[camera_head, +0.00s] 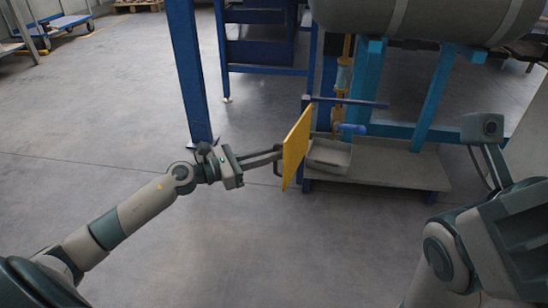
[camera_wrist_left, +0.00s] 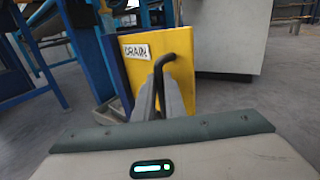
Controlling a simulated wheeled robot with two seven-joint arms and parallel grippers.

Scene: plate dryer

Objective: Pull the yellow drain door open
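The yellow drain door (camera_head: 296,146) stands swung out from the blue frame and shows as a narrow slanted panel in the head view. In the left wrist view its yellow face (camera_wrist_left: 150,75) carries a white DRAIN label (camera_wrist_left: 136,51). A black bent handle (camera_wrist_left: 158,72) stands out from that face. My left gripper (camera_head: 279,154) reaches it from the left. In the left wrist view its two grey fingers (camera_wrist_left: 163,98) are close together with the handle between them. My right arm is at the right; its fingers do not show.
A blue post (camera_head: 187,75) stands left of the door, behind my left arm. A grey tray (camera_head: 328,156) sits behind the door on a low platform (camera_head: 400,170) under a large grey tank (camera_head: 425,15). The floor in front is clear.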

